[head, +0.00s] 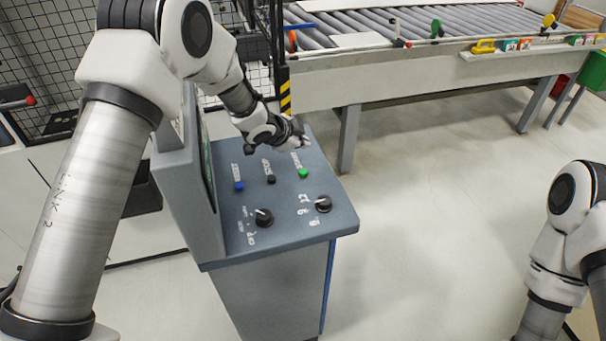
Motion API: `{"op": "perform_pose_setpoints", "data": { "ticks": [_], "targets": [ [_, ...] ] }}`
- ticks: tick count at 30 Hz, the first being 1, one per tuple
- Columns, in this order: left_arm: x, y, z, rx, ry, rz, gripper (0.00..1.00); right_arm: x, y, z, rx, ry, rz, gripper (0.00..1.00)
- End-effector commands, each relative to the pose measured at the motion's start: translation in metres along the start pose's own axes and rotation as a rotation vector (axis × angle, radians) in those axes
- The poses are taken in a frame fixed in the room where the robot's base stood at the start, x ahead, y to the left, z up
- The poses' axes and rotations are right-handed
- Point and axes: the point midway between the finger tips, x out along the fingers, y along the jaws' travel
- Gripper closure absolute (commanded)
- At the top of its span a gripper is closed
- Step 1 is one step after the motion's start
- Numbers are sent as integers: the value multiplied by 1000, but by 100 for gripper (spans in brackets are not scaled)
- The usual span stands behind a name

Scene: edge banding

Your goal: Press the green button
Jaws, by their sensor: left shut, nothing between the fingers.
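The green button (303,173) sits on the sloped top of a grey control console (283,223), at the right end of a row of buttons. My left gripper (305,146) is shut and empty. Its tip shows just above and behind the green button in the head view, apart from it in the picture; its exact height over the panel is hard to tell. My right arm shows at the right edge, but its gripper is out of view.
A blue button (239,186), a black button (271,179) and two black knobs (264,217) share the panel. A raised screen housing (186,205) stands at its left. A roller conveyor (400,62) runs behind. Floor at the right is clear.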

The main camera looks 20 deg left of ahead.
Motion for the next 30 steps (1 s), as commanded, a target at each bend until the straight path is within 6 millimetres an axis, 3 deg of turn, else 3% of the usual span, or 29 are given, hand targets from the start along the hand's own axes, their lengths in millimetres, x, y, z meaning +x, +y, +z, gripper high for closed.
{"op": "perform_pose_setpoints", "data": {
  "ticks": [1, 3, 12, 30],
  "targets": [
    [10, 8, 8, 0, 0, 0, 100, 15, 0, 0, 0, 0, 0, 60],
    [18, 13, 13, 0, 0, 0, 100, 26, 0, 0, 0, 0, 0, 60],
    [46, 33, 33, -1, 0, 0, 100, 63, 0, 0, 0, 0, 0, 60],
    [49, 36, 36, 0, 0, 0, 100, 66, 0, 0, 0, 0, 0, 60]
  ]
}}
